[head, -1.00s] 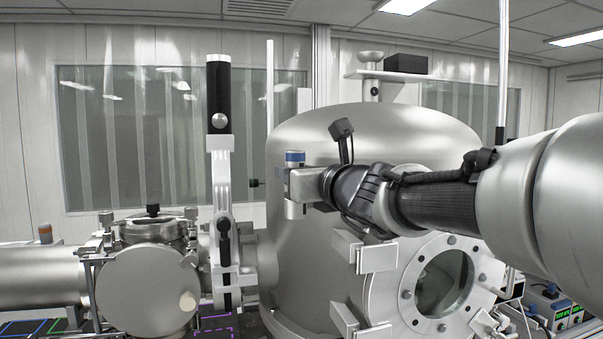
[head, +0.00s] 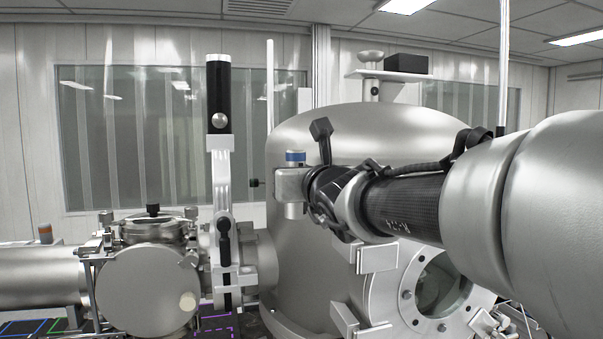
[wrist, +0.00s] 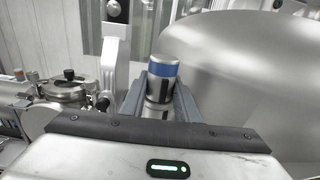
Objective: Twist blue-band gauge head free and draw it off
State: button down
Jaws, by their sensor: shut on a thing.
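The blue-band gauge head (head: 295,156) is a small silver cylinder with a blue ring near its top. It stands upright in front of the large domed chamber. My gripper (head: 291,184) reaches it from the right and is shut around it. In the wrist view the gauge head (wrist: 162,72) sits between the two grey fingers of my gripper (wrist: 160,105), with its blue band above them. A silver cylindrical part shows below the jaws in the head view. Whether the head is still seated on a port is hidden by the gripper.
The domed steel chamber (head: 340,125) fills the space behind and right of the gripper, with a round window (head: 440,283) at its lower right. A tall valve with a black top (head: 218,95) stands to the left. A smaller round chamber (head: 148,285) is at lower left.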

jog(key=c, duration=1.3)
grip_release()
jog(key=shift+a+r+y, duration=0.1)
jog(key=shift+y, duration=0.2)
jog(key=shift+n+g+y, duration=0.3)
jog(key=shift+n+y, duration=0.2)
